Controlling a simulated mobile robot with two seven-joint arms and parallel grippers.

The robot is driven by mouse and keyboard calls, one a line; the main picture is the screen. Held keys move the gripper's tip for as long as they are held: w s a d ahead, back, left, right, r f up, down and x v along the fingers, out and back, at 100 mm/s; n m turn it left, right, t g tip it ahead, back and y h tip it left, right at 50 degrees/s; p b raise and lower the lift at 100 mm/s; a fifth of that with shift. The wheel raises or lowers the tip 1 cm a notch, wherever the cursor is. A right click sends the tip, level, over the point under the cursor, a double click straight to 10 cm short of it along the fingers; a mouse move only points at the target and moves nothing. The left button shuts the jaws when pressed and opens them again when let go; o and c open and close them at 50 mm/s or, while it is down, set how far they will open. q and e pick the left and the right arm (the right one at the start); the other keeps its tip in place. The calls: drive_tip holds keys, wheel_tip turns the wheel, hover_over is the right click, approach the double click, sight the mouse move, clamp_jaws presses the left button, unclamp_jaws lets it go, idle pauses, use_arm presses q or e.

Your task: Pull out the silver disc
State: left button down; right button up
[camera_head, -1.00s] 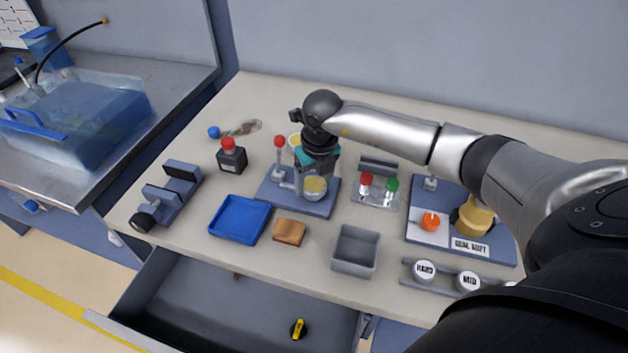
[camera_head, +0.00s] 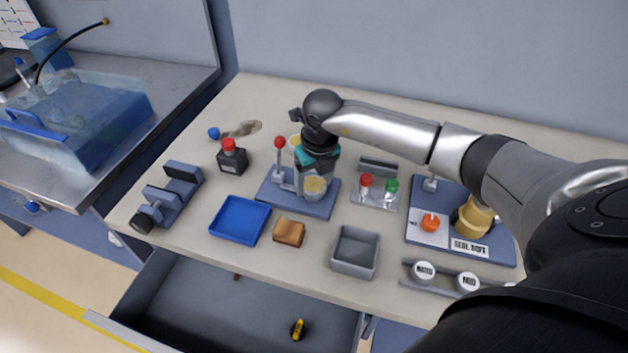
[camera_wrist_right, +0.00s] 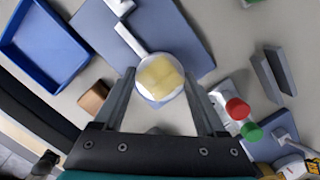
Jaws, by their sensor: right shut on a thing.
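A round silver disc (camera_head: 315,193) with a yellow face sits on the blue-grey base plate (camera_head: 302,207), beside a lever with a red knob (camera_head: 280,141). It shows in the right wrist view (camera_wrist_right: 160,77) between the two fingers, joined to a pale bar that runs to the upper left. My right gripper (camera_head: 316,181) comes down from above, with its fingers on either side of the disc and closed on it. The fingers partly hide the disc in the head view. My left gripper is not seen.
A blue tray (camera_head: 239,239), a brown block (camera_head: 289,232) and a grey bin (camera_head: 342,267) lie in front. A black box with a red cap (camera_head: 231,160) stands left. Red and green knobs (camera_head: 378,184) and the orange-knob panel (camera_head: 431,237) are right. An open drawer (camera_head: 200,310) is below.

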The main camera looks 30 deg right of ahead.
sight(312, 183)
drive_tip(key=shift+r, duration=0.15)
drive_tip(key=shift+r+p, duration=1.8)
drive_tip(key=shift+r, duration=0.4)
